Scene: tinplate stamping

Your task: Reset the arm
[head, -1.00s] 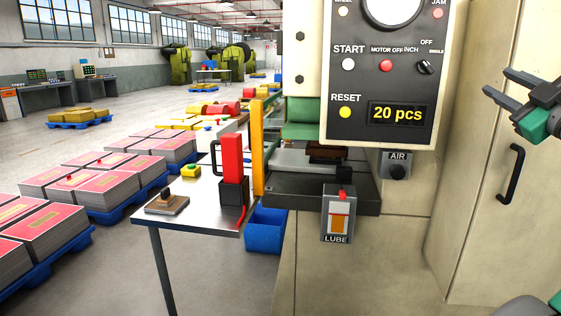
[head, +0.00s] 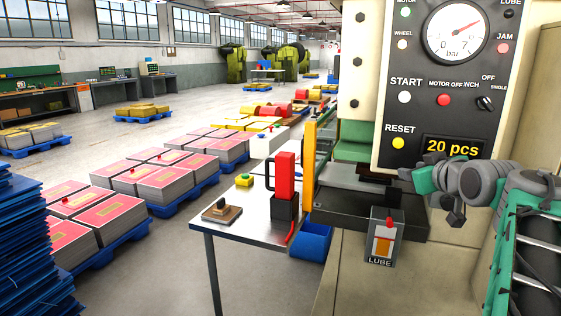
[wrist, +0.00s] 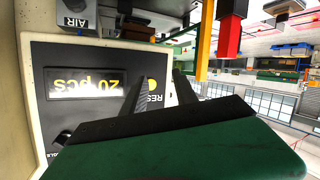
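My gripper (wrist: 160,79) shows in the wrist view with its two dark fingers apart and nothing between them. It is open and faces the press control panel (wrist: 45,120), which appears upside down there. The yellow RESET button (wrist: 152,84) shows between the fingertips, beside the yellow "20 pcs" display (wrist: 86,84). In the head view my gripper (head: 402,173) is just below the panel's lower edge, below the RESET button (head: 398,143) and the display (head: 452,147). I cannot tell its exact distance from the panel.
The grey LUBE box (head: 381,245) and press bed lie below the gripper. Pallets stand left.

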